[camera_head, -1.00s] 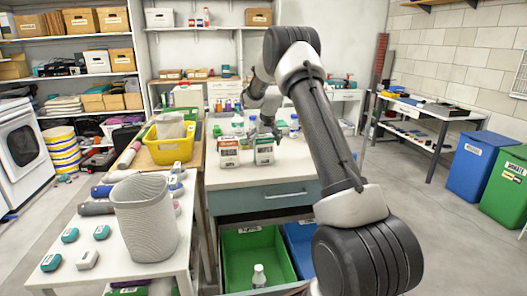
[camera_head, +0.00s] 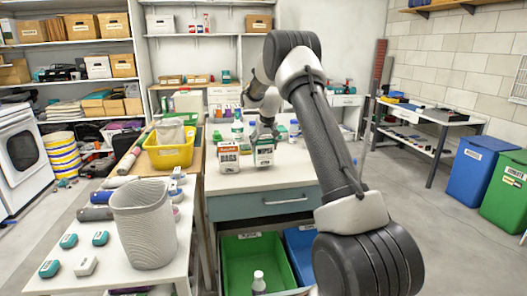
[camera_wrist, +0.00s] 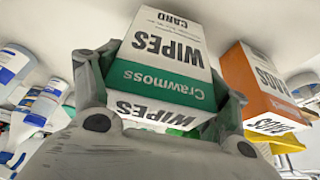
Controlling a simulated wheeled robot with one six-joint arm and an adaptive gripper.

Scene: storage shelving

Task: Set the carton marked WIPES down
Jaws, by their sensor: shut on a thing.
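The white and green carton marked WIPES (camera_head: 264,157) is upright above or on the white worktop (camera_head: 290,172). Whether its base touches the worktop I cannot tell. My gripper (camera_head: 264,136) is shut on its upper part from above. In the wrist view the carton (camera_wrist: 165,50) sits between the two fingers of my gripper (camera_wrist: 165,105), its lettering facing the camera.
A carton marked BAGS (camera_head: 228,161), with an orange side (camera_wrist: 250,85) in the wrist view, stands close on the left. Several bottles (camera_head: 237,130) stand behind. The front right of the worktop is clear. A yellow bin (camera_head: 170,157) is on the left.

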